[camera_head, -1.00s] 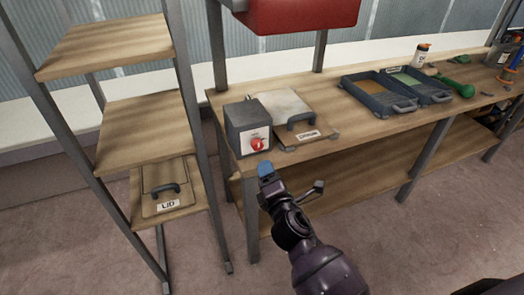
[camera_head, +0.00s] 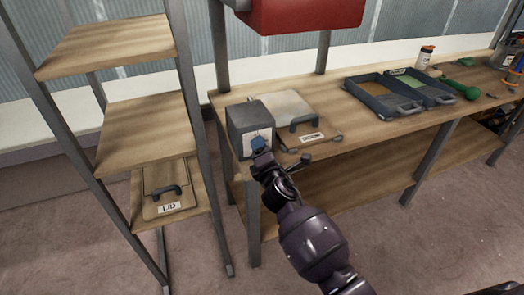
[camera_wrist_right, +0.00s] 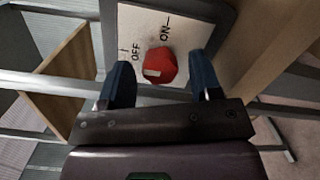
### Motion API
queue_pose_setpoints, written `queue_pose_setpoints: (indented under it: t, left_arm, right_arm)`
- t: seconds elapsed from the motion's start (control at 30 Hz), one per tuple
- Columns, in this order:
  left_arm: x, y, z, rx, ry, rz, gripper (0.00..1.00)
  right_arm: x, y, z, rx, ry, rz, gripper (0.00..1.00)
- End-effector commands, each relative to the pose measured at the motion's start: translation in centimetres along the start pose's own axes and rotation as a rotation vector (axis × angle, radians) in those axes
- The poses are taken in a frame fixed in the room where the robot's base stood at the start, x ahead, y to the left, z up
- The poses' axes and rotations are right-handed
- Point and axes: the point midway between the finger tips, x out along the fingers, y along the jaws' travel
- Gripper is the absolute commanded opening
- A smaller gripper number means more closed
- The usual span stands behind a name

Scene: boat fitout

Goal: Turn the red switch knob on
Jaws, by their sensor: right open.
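The red switch knob (camera_wrist_right: 160,65) shows in the right wrist view on a white plate (camera_wrist_right: 190,32) marked OFF and ON. The plate is on the front of a grey switch box (camera_head: 243,119) at the left end of the workbench. My right gripper (camera_head: 259,145) is in front of that plate and hides the knob in the head view. In the right wrist view its two blue fingers (camera_wrist_right: 160,85) are apart, one on each side of the knob. I cannot tell whether they touch it. My left gripper is not in view.
A panel with a black handle (camera_head: 305,122) lies right of the box on the workbench (camera_head: 330,105). Grey trays (camera_head: 385,107) stand farther right. A wooden shelf rack (camera_head: 130,135) holding a lid (camera_head: 165,200) stands at the left. A red object (camera_head: 305,15) hangs above.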

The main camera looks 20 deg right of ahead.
Motion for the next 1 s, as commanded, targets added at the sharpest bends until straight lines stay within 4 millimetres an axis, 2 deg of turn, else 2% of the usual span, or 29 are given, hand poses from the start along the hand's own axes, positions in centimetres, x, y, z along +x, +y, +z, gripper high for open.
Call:
queue_pose_setpoints:
  t: [0.27,0.6,1.0]
  left_arm:
    - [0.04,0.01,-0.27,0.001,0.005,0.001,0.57]
    - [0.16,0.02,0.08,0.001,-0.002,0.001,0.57]
    - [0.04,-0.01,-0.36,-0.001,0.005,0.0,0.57]
  right_arm:
    - [0.13,0.06,0.02,0.0,0.0,0.001,0.58]
    - [0.11,0.04,0.01,0.0,0.0,0.001,0.09]
    - [0.09,0.18,0.02,0.085,0.003,-0.007,0.09]
